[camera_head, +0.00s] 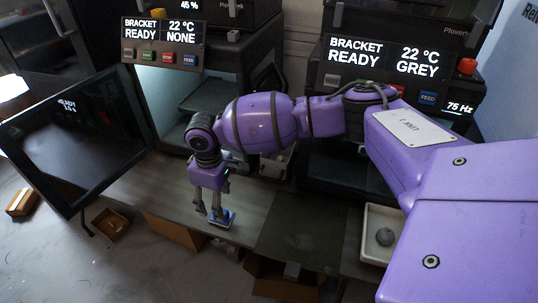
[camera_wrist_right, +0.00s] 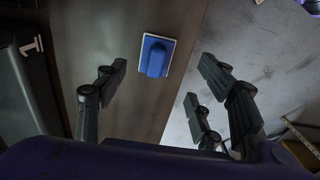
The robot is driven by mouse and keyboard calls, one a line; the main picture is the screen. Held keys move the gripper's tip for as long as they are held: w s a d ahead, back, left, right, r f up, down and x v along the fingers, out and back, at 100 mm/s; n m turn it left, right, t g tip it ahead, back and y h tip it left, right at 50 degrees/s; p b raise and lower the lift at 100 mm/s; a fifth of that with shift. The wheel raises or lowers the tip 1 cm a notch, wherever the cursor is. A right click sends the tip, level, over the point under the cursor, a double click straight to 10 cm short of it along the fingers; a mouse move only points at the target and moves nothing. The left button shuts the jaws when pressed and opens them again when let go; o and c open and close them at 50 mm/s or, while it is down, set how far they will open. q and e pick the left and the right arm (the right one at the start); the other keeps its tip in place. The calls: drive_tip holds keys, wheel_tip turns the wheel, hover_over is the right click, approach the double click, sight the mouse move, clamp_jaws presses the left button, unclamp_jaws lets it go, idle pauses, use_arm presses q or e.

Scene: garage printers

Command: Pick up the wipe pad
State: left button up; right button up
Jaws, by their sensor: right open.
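The wipe pad (camera_head: 224,219) is a small blue block with a white base. It lies on the grey-brown bench near its front edge. It also shows in the right wrist view (camera_wrist_right: 156,56), at upper middle, with its white rim visible around the blue top. My right gripper (camera_head: 209,208) points down just over the pad in the head view. In the right wrist view my right gripper (camera_wrist_right: 160,88) is open, with its fingers spread to either side and nothing between them; the pad appears above the gap. My left gripper is not in view.
Two printers stand behind, with a left screen (camera_head: 160,42) and a right screen (camera_head: 376,62). An open dark door (camera_head: 75,140) juts out at left. Boxes sit below the bench edge.

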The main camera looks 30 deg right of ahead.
drive_tip(key=shift+w+f, duration=0.4)
drive_tip(key=shift+f, duration=0.2)
drive_tip(key=shift+s+f, duration=0.2)
drive_tip(key=shift+f, duration=0.45)
drive_tip(key=shift+s+f, duration=0.15)
drive_tip(key=shift+f, duration=0.45)
drive_tip(key=f, duration=0.2)
drive_tip(key=w+f, duration=0.1)
drive_tip(key=shift+f+b, duration=0.3)
drive_tip(key=shift+f, duration=0.05)
drive_tip(key=shift+s+f, duration=0.1)
drive_tip(key=c, duration=1)
drive_tip(key=shift+c, duration=0.5)
drive_tip(key=shift+r, duration=0.25)
wheel_tip(320, 180, up, 2)
drive_tip(key=shift+r, duration=0.1)
use_arm(q)
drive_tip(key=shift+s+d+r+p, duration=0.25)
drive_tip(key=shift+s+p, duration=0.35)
drive_tip(key=shift+p, duration=0.6)
use_arm(e)
drive_tip(key=s+a+r, duration=0.5)
drive_tip(key=s+r, duration=0.5)
drive_tip(key=s, duration=0.3)
drive_tip(key=shift+a+r, duration=0.1)
